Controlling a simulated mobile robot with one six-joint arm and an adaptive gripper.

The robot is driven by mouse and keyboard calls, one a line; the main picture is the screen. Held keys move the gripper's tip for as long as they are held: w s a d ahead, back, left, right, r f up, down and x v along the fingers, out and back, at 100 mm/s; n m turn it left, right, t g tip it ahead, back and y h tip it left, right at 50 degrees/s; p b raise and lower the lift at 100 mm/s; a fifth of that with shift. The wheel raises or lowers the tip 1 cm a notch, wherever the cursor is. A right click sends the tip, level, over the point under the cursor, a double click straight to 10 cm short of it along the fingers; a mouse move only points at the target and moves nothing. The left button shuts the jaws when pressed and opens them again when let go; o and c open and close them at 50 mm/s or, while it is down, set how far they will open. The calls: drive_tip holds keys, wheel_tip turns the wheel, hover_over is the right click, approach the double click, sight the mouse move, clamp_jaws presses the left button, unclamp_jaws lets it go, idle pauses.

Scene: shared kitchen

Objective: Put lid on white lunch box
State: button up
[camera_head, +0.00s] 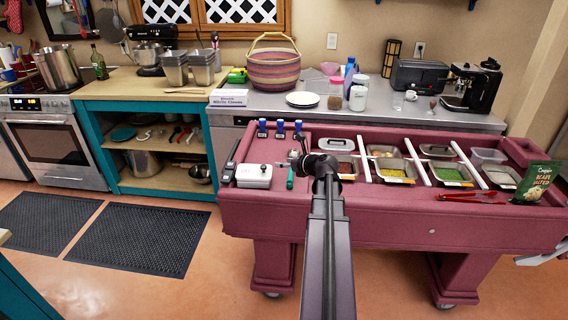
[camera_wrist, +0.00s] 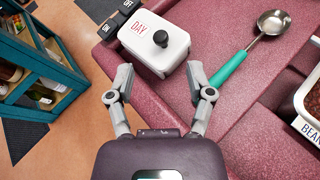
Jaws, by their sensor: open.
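The white lunch box (camera_head: 253,178) sits at the left end of the pink counter. In the wrist view, the white box (camera_wrist: 165,58) shows red "DAY" lettering. A white lid with a black knob (camera_wrist: 160,38) appears to lie on its top; I cannot tell whether it is fully seated. My gripper (camera_wrist: 161,84) is open and empty, with its two fingers apart on the near side of the box. Nothing is between the fingers. In the head view, my arm partly hides the counter right of the box.
A ladle with a teal handle (camera_wrist: 230,68) lies right of the box. Dark switch-like blocks (camera_wrist: 118,22) stand at its left. A green bag (camera_head: 537,182) stands at the far right. Bare counter (camera_wrist: 190,14) lies behind the box.

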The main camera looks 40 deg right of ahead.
drive_tip(key=shift+a, duration=0.1)
idle(0.4)
drive_tip(key=w+a+f+n+g+y, duration=0.2)
drive_tip(key=a+f+n+g, duration=0.15)
drive_tip(key=a+n, duration=0.7)
drive_tip(key=w+a+f+n+g+y, duration=0.1)
drive_tip(key=a+f+n+g, duration=0.45)
drive_tip(key=a, duration=0.85)
drive_tip(key=s+a+f+n+g+h, duration=0.1)
drive_tip(key=s+a+n, duration=0.3)
drive_tip(key=a+n, duration=0.5)
drive_tip(key=s+a+f+n+g+h, duration=0.1)
drive_tip(key=s+a+n, duration=0.4)
drive_tip(key=a+n, duration=0.5)
drive_tip(key=n+g+h, duration=0.1)
drive_tip(key=n+g, duration=0.1)
drive_tip(key=shift+a+f+g+h, duration=0.25)
drive_tip(key=shift+f+g+h, duration=0.05)
drive_tip(key=shift+h, duration=0.1)
drive_tip(key=shift+w+r, duration=0.1)
wheel_tip(320, 180, up, 2)
drive_tip(key=p, duration=0.2)
drive_tip(key=shift+r+p, duration=0.25)
drive_tip(key=shift+p, duration=0.1)
